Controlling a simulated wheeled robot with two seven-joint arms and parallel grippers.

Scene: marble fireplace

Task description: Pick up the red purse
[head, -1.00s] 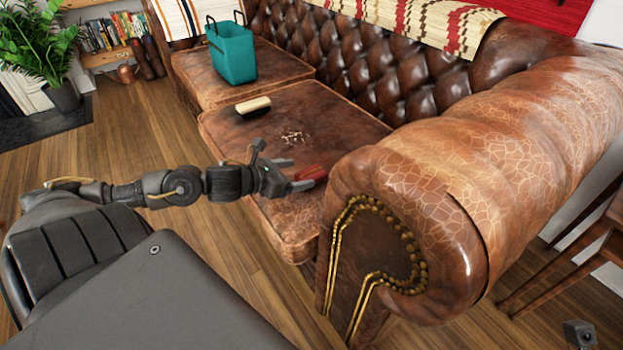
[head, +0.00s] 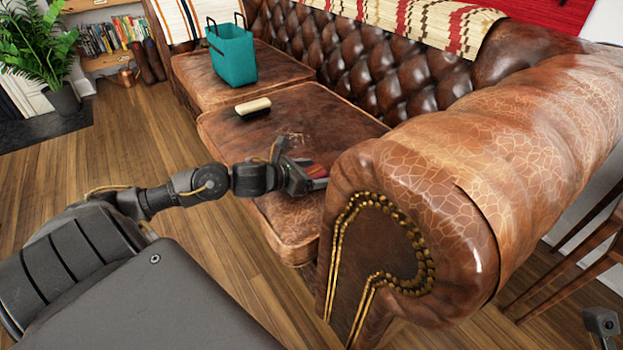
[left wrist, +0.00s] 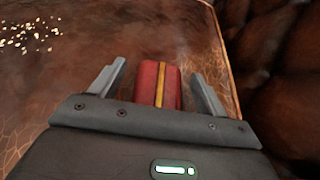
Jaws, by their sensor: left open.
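The red purse (left wrist: 148,84) lies on the brown leather seat cushion and has a yellow stripe down its middle. In the left wrist view it sits between the two open fingers of my left gripper (left wrist: 158,88), with a gap on each side. Its near end is hidden behind the gripper body. In the head view only a small red part of the purse (head: 316,170) shows, close to the sofa's rolled arm, and my left gripper (head: 308,178) is at it. My right gripper does not show clearly; a small dark part of mine is at the lower right edge.
The sofa's rolled arm (head: 440,200) rises close to the right of my left gripper. A brush (head: 253,106) and a teal bag (head: 232,55) are farther back on the seats. Small crumbs (left wrist: 30,35) lie on the cushion. The wooden floor (head: 150,130) is clear at left.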

